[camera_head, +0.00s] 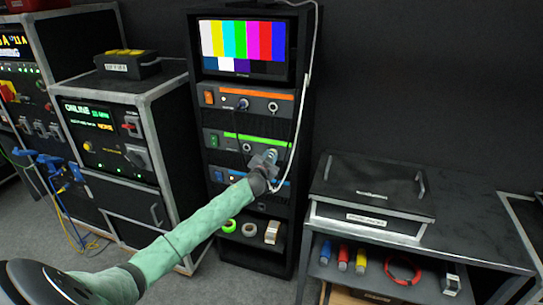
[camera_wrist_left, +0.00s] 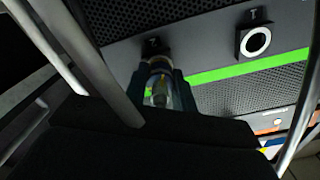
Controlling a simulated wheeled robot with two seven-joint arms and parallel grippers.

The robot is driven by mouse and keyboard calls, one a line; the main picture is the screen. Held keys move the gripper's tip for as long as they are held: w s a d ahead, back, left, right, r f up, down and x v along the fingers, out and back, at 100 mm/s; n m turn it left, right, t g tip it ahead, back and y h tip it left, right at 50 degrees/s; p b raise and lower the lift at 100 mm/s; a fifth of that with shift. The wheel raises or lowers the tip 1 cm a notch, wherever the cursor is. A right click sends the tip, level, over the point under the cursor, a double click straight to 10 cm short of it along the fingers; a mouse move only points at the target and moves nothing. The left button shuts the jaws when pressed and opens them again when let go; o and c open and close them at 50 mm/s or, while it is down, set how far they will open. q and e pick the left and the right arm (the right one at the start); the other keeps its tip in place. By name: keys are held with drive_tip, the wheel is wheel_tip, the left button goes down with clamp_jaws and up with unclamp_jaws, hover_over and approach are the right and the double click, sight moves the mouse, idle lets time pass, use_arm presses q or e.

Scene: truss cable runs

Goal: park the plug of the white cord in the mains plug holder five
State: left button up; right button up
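The white cord (camera_head: 304,100) hangs down the right side of the equipment rack and curves in at the bottom beside my left gripper (camera_head: 268,160). My left gripper is at the front of the rack, at the green-striped unit. In the left wrist view its fingers (camera_wrist_left: 160,90) are on both sides of a pale, partly see-through plug (camera_wrist_left: 159,92), seemingly shut on it. The plug's tip is right at a dark square socket (camera_wrist_left: 152,47); I cannot tell whether it is seated. I cannot make out mains plug holder five. My right gripper is not in view.
A second square socket with a white ring (camera_wrist_left: 257,41) is right of the plug. The rack (camera_head: 196,110) carries a colour-bar screen (camera_head: 244,45) and tape rolls (camera_head: 249,229) below. Powered cases stand left; a bench (camera_head: 460,225) stands right.

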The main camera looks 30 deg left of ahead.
use_arm(q)
drive_tip(key=c, duration=0.3)
drive_tip(key=shift+f+n+b, duration=0.1)
drive_tip(key=shift+n+b, duration=0.4)
drive_tip(key=shift+n, duration=0.1)
drive_tip(key=shift+c, duration=0.2)
drive_tip(key=shift+n, duration=0.8)
drive_tip(key=shift+n+b, duration=0.35)
drive_tip(key=shift+n, duration=1.05)
drive_tip(key=shift+n, duration=1.4)
